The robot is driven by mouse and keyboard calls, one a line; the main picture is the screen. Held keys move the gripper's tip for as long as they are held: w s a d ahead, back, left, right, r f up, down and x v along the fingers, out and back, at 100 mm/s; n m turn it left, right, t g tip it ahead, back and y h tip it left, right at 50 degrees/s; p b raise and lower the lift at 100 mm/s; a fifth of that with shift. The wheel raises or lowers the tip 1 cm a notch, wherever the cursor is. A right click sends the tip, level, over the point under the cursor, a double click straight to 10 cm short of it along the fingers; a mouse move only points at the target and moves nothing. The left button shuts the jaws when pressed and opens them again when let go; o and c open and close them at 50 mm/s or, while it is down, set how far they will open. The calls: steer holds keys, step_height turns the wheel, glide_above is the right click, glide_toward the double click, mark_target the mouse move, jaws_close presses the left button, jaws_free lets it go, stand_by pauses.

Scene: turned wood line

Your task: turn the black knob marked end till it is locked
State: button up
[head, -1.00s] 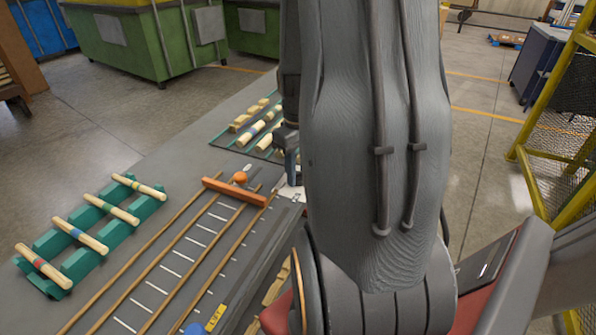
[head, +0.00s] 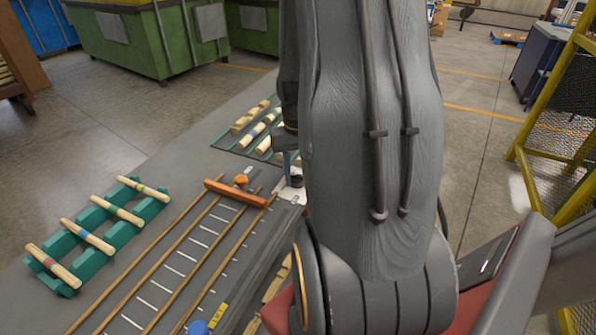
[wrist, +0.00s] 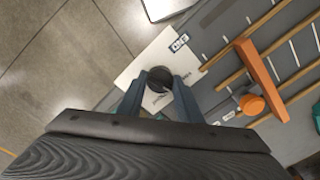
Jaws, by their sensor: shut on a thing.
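The black knob (wrist: 160,76) sits on a white plate (wrist: 130,75) in the wrist view. My gripper (wrist: 159,83) has its two blue-grey fingers on either side of the knob and is shut on it. Small print on the plate near the fingers is too small to read surely. In the head view the knob (head: 296,181) shows as a dark spot under my gripper, and my arm hides part of the plate (head: 290,195).
An orange crossbar (head: 240,192) with an orange knob (head: 241,179) spans wooden rails close to the plate. A green rack (head: 98,235) holds several banded wooden rods at left. More wooden pieces (head: 257,131) lie behind. A blue knob (head: 198,328) is at the front.

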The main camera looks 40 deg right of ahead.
mark_target(297, 175)
steer(key=m+p, duration=0.1)
steer(key=m, duration=0.4)
steer(key=shift+m, duration=0.3)
steer(key=m+p, duration=0.1)
steer(key=m, duration=0.4)
steer(key=shift+m, duration=0.4)
steer(key=o, duration=1)
steer(key=shift+o, duration=0.2)
steer(key=shift+r+b, duration=0.55)
steer(key=shift+r, duration=3.4)
